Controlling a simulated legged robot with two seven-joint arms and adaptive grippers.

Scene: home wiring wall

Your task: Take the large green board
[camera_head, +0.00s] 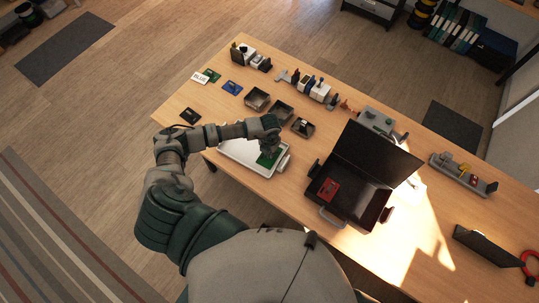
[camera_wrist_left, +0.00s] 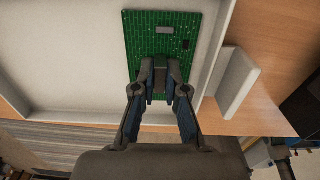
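The large green board (camera_head: 268,158) lies at the right end of a white tray (camera_head: 232,150) on the table. In the left wrist view the board (camera_wrist_left: 145,35) shows a grey block and a small dark part on its face. My left gripper (camera_head: 270,124) is right over the board. In the left wrist view its fingertips (camera_wrist_left: 160,82) are close together at the board's near edge and hide part of it. I cannot tell whether they hold anything. My right gripper is not in view.
An open black case (camera_head: 370,152) with a red board (camera_head: 328,189) in it stands right of the tray. Small grey bins (camera_head: 257,98) sit behind the tray. Smaller boards, including a blue one (camera_head: 232,88), lie at the left. The tray's left part is bare.

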